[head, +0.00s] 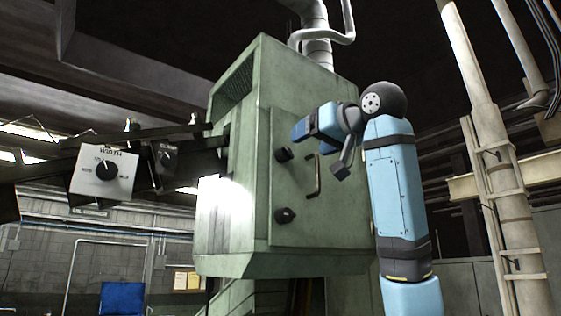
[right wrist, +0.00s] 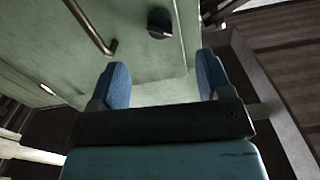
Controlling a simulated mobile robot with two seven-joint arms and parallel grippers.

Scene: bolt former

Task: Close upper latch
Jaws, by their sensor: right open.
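The green machine cabinet (head: 262,140) has a door (head: 330,215) on its front with a bar handle (head: 314,177). The upper latch (head: 283,154) is a dark knob at the door's left edge. A similar lower latch (head: 286,215) sits below it. My right gripper (head: 302,129) is above and slightly right of the upper latch in the head view. In the right wrist view its two blue fingers (right wrist: 165,80) are apart with nothing between them. A dark latch knob (right wrist: 160,22), seemingly the upper one, lies beyond the fingertips, near the handle (right wrist: 92,27). My left gripper is not in view.
A control box marked WIDTH (head: 104,174) hangs on dark arms left of the cabinet. A pale pipe with a ladder (head: 500,190) stands at the right. A duct (head: 318,45) rises from the cabinet top.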

